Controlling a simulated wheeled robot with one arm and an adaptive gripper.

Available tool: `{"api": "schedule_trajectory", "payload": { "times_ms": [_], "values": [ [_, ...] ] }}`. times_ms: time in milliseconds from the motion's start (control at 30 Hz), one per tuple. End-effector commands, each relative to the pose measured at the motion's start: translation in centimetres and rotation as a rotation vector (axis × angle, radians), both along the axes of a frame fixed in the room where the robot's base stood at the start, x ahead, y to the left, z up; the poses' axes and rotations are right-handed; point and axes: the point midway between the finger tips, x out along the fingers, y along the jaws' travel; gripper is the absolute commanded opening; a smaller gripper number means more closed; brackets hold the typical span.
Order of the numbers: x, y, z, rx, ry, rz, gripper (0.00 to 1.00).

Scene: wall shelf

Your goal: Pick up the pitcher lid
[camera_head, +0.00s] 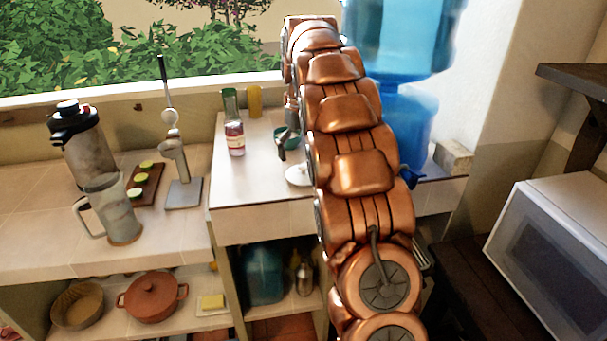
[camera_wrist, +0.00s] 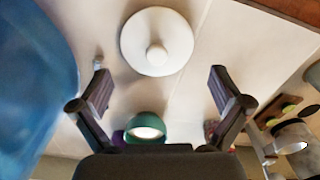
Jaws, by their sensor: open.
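The pitcher lid is a white round disc with a small knob in its middle. In the wrist view the lid (camera_wrist: 138,50) lies flat on the pale counter, at the top centre. In the head view the lid (camera_head: 296,177) is partly hidden behind my arm. My gripper (camera_wrist: 161,88) is open and empty, its two fingers spread wide. The lid appears beyond the fingertips in the wrist view, not between them. In the head view my gripper (camera_head: 288,140) shows only in part beside my copper arm, above the counter.
A green bowl or cup (camera_wrist: 146,123) stands near the gripper base in the wrist view. A large blue water bottle (camera_wrist: 35,80) is close on the left. A red-and-white jar (camera_head: 235,139) stands on the counter (camera_head: 260,200). A glass pitcher (camera_head: 112,215) stands further left.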

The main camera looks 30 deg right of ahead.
Motion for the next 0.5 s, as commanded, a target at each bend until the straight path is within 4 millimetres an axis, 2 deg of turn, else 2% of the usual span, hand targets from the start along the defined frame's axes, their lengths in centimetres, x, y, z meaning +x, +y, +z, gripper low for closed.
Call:
{"api": "schedule_trajectory", "payload": {
  "times_ms": [333, 500],
  "values": [
    [-0.2, -0.1, -0.9, 0.001, -0.001, -0.001, 1.00],
    [-0.5, -0.2, -2.1, 0.001, 0.001, -0.003, 1.00]
  ]
}}
